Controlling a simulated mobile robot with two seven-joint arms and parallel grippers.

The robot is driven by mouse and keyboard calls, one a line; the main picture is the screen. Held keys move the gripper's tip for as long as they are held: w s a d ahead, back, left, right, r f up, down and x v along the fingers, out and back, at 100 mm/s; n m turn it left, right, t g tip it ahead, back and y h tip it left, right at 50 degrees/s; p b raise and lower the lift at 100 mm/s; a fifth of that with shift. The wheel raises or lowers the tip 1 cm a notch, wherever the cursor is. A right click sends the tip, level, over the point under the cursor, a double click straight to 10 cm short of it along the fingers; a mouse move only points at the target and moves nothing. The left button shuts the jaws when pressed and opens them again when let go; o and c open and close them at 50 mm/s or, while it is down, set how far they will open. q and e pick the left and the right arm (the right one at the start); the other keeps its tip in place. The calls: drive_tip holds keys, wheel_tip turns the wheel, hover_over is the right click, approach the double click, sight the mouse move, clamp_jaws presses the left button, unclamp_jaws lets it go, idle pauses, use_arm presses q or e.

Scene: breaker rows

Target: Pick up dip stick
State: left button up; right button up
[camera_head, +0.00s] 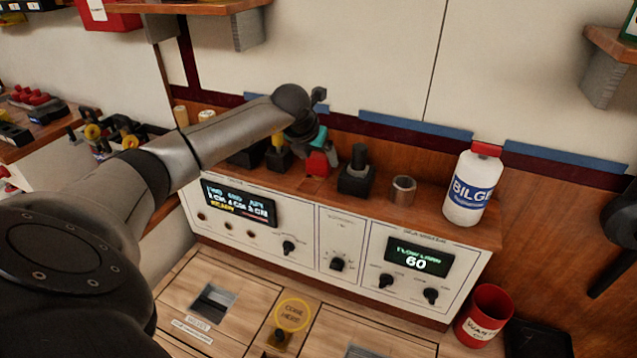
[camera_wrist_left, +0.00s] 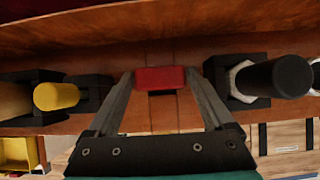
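My left gripper (camera_head: 314,158) reaches down over the wooden shelf from the left. A red block-shaped piece (camera_head: 318,165) shows at its fingertips. In the left wrist view the same red piece (camera_wrist_left: 160,78) fills the gap between the two fingertips; the fingers are apart, and I cannot tell whether they press on it. It may be the dip stick's handle; no label shows, and what lies below it is unclear. Beside it stand a yellow handle (camera_wrist_left: 57,96) in a black holder on the left and a black handle (camera_wrist_left: 283,77) on the right.
On the shelf right of the gripper stand a black-handled tool (camera_head: 357,172), a metal ring (camera_head: 403,190) and a white bilge bottle (camera_head: 470,187). Below is a control panel (camera_head: 335,240) with knobs and screens. A red cup (camera_head: 484,313) stands at lower right.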

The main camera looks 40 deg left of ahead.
use_arm(q)
clamp_jaws()
idle(0.5)
